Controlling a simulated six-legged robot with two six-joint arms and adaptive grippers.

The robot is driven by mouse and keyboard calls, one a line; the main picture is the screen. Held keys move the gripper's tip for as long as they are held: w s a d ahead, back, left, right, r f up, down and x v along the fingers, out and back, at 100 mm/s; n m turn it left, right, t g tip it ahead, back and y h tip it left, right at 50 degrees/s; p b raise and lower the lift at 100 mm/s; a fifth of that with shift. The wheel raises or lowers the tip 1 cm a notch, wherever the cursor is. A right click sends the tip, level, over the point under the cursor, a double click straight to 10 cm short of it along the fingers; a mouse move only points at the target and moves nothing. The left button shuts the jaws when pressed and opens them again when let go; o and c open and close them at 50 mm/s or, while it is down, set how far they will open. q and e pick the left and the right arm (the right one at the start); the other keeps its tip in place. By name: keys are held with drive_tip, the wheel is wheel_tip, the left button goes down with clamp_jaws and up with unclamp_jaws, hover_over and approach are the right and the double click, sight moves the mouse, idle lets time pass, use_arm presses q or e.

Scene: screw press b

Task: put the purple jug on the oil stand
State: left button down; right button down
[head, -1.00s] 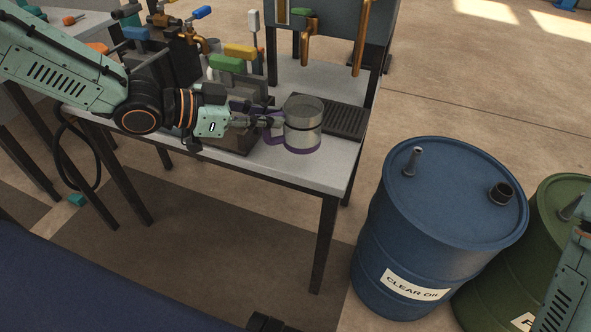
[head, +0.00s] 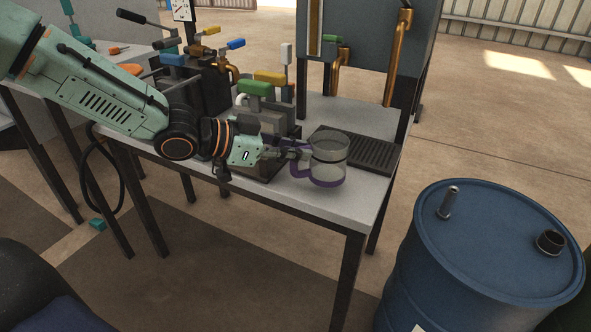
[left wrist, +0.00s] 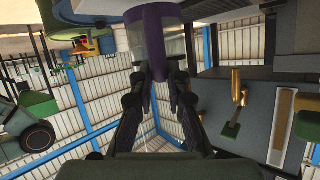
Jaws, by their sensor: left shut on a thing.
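The purple jug (head: 328,160) has a clear body with a purple base and handle. It is upright over the front right part of the grey table, just in front of the dark slatted grate (head: 366,153). I cannot tell whether its base touches the table. My left gripper (head: 300,153) is shut on its handle from the left. In the left wrist view the jug's purple base (left wrist: 157,16) is at the top, and the fingers (left wrist: 156,82) close around its handle. No part is labelled oil stand; the grate lies below the tank (head: 365,40). My right gripper is out of view.
Copper pipes (head: 397,58) hang from the tank behind the grate. Valves with coloured levers, one green (head: 255,88), crowd the table left of the jug. A blue barrel (head: 490,245) stands on the floor at the right. The grate looks empty.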

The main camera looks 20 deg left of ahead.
sight(292, 163)
use_arm(q)
drive_tip(key=f+b, duration=0.2)
drive_tip(key=f, duration=0.1)
drive_tip(key=shift+d, duration=0.4)
drive_tip(key=shift+f, duration=0.15)
drive_tip(key=shift+a, duration=0.25)
drive_tip(key=shift+d, duration=0.15)
drive_tip(key=c, duration=1.7)
unclamp_jaws()
drive_tip(key=o, duration=0.4)
